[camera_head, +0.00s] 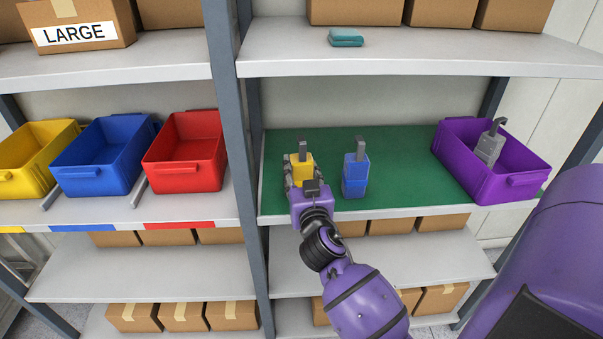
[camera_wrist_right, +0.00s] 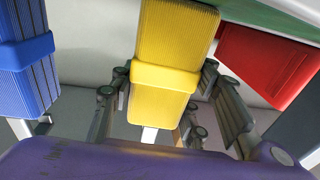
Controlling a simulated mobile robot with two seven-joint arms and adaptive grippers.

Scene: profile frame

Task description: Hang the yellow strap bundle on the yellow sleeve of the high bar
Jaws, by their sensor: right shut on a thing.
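The yellow strap bundle (camera_head: 302,167), a ribbed block with a band round its middle and a grey hook on top, is at the left part of the green mat. My right gripper (camera_head: 301,172) is shut on it from the front and hides its lower part, so I cannot tell whether it touches the mat. In the right wrist view the yellow strap bundle (camera_wrist_right: 176,45) is between the fingers of the right gripper (camera_wrist_right: 162,95). The high bar and its yellow sleeve are not in view. My left gripper is not in view.
A blue strap bundle (camera_head: 355,175) stands close to the right on the green mat (camera_head: 400,165). A purple bin (camera_head: 520,187) holds a grey bundle (camera_head: 489,146). A shelf (camera_head: 420,62) with a teal folded cloth (camera_head: 345,38) is above. A post (camera_head: 229,120) and red bin (camera_head: 187,150) are left.

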